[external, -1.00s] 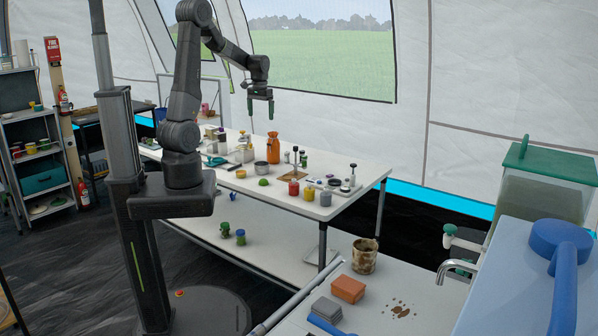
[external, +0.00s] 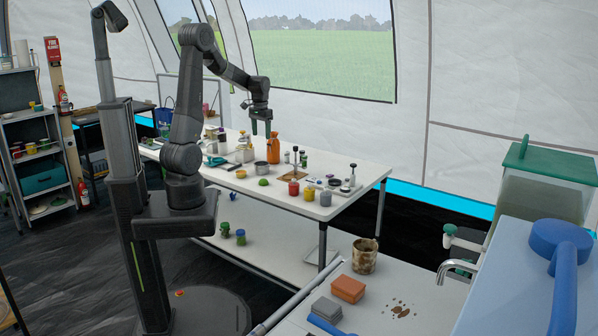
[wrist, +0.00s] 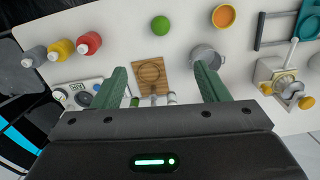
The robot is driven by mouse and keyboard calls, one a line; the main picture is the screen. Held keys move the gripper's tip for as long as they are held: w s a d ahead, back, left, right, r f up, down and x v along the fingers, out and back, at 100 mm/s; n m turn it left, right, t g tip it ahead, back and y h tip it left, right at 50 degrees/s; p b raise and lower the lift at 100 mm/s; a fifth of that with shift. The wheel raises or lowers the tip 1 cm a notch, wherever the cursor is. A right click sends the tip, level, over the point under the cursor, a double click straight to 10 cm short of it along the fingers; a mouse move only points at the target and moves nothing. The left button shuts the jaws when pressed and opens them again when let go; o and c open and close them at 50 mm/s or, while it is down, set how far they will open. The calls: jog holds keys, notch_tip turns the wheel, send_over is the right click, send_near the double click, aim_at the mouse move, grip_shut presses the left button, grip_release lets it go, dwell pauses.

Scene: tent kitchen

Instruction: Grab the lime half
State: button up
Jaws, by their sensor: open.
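The lime half (external: 263,182) is a small bright green round thing on the white table, near its front edge. In the wrist view it shows as a green dome (wrist: 160,25) at the top middle, beyond my fingertips. My gripper (external: 262,134) is open and empty, pointing down above the table, higher than the lime half and farther back. In the wrist view my two green fingers (wrist: 160,72) are spread wide, with a wooden board (wrist: 153,70) seen below them.
A metal pot (wrist: 208,54) shows by one finger. A yellow bowl (external: 241,174) lies left of the lime half, and red (external: 293,188) and yellow (external: 309,194) bottles stand to its right. An orange bottle (external: 273,151) stands close to my gripper. Bare tabletop surrounds the lime half.

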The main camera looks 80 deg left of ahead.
jog(key=m+b, duration=0.1)
jog(key=b, duration=0.5)
send_over(263, 182)
jog(key=a, duration=0.2)
notch_tip(263, 182, down, 9)
notch_tip(263, 182, down, 14)
jog(key=shift+w+d+r, duration=0.1)
jog(key=shift+w+d, duration=0.05)
jog(key=c, duration=1.1)
